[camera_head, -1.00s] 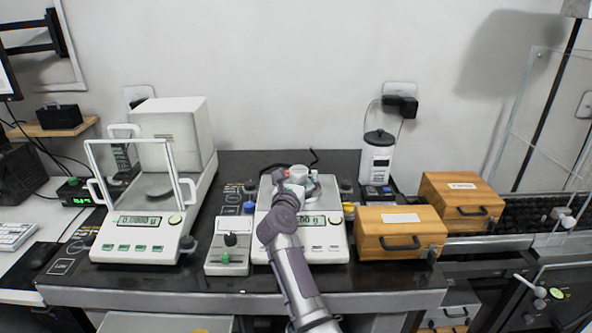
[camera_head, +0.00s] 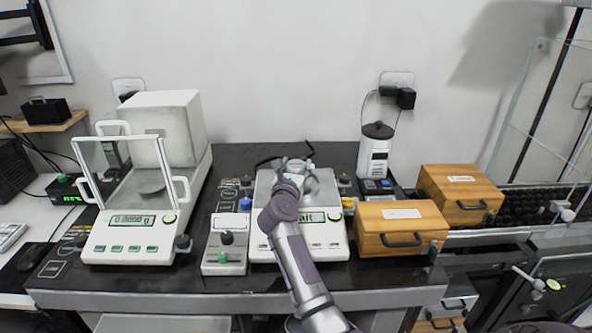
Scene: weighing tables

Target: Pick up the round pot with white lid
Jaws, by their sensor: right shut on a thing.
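The round pot with a white lid (camera_head: 295,168) shows as a small pale shape at the back of the middle scale, largely hidden by my right gripper (camera_head: 298,165). My right gripper is shut on it. The arm reaches in from the bottom and crosses the front of the middle scale (camera_head: 328,243), covering part of its display. I cannot tell whether the pot touches the pan. My left gripper is out of view.
A balance with a glass-framed front (camera_head: 128,248) stands at the left. A small block with knobs (camera_head: 224,250) sits left of the middle scale.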

